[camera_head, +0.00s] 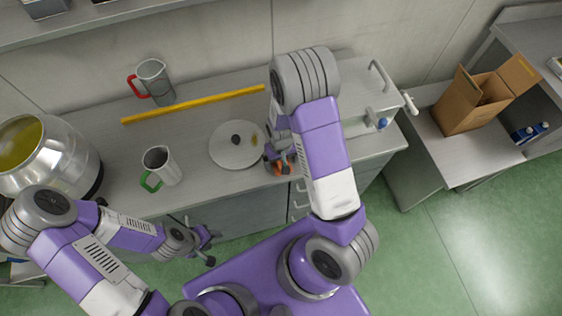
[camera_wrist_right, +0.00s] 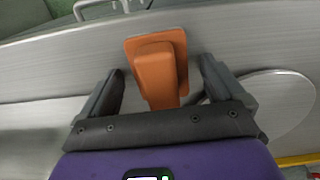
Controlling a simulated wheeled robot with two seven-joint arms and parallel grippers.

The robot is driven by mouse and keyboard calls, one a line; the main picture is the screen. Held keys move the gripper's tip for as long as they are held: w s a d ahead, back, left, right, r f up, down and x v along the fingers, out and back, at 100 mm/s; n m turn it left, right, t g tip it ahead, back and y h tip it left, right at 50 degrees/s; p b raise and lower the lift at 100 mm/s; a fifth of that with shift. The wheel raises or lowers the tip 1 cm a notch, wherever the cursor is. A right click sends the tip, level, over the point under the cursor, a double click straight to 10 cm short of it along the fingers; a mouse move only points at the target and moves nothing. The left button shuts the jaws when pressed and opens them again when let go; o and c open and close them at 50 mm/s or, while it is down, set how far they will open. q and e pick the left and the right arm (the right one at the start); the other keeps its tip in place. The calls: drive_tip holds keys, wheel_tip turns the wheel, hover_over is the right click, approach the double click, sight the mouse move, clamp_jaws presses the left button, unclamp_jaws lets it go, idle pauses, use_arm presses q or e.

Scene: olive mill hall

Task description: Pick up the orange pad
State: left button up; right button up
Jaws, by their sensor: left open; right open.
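The orange pad (camera_wrist_right: 157,62) lies on the metal counter and shows between the two fingers of my right gripper (camera_wrist_right: 160,85) in the right wrist view. It has a flat plate with a raised block on it. In the head view the orange pad (camera_head: 279,168) is a small patch by the counter's front edge, mostly hidden by my right gripper (camera_head: 279,158). My left gripper (camera_head: 207,246) is open and empty in front of the counter, below its top.
A round white plate (camera_head: 226,156) with a dark lump lies left of the pad. A cardboard box (camera_head: 470,108) is at right.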

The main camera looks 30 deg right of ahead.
drive_tip(key=shift+c, duration=0.4)
drive_tip(key=c, duration=1.1)
drive_tip(key=shift+r, duration=0.1)
wheel_tip(320, 180, up, 10)
drive_tip(key=shift+f+p, duration=0.1)
drive_tip(key=shift+p, duration=0.85)
